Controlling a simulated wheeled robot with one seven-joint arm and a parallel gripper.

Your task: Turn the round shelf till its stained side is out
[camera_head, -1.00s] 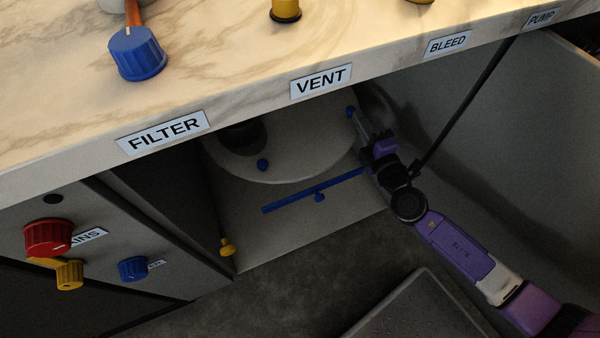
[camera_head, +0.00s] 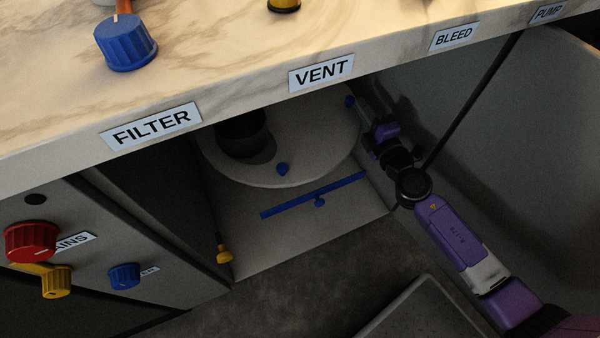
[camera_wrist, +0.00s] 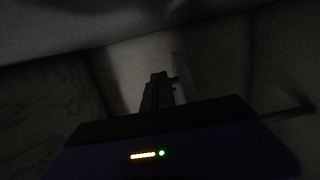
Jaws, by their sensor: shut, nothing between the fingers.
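The round grey shelf (camera_head: 320,150) is in the open bay under the counter. My gripper (camera_head: 366,116) is shut and empty at the shelf's right edge, close to the right knob; contact is unclear. In the dark wrist view the fingers (camera_wrist: 158,92) show close together.
A blue bar (camera_head: 313,194) lies in front of the shelf, and a yellow knob (camera_head: 223,254) is at the bay's left front. A dark rod (camera_head: 470,105) slants down at the right. The counter edge (camera_head: 240,100) overhangs the bay. A dark tray (camera_head: 425,315) is on the floor.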

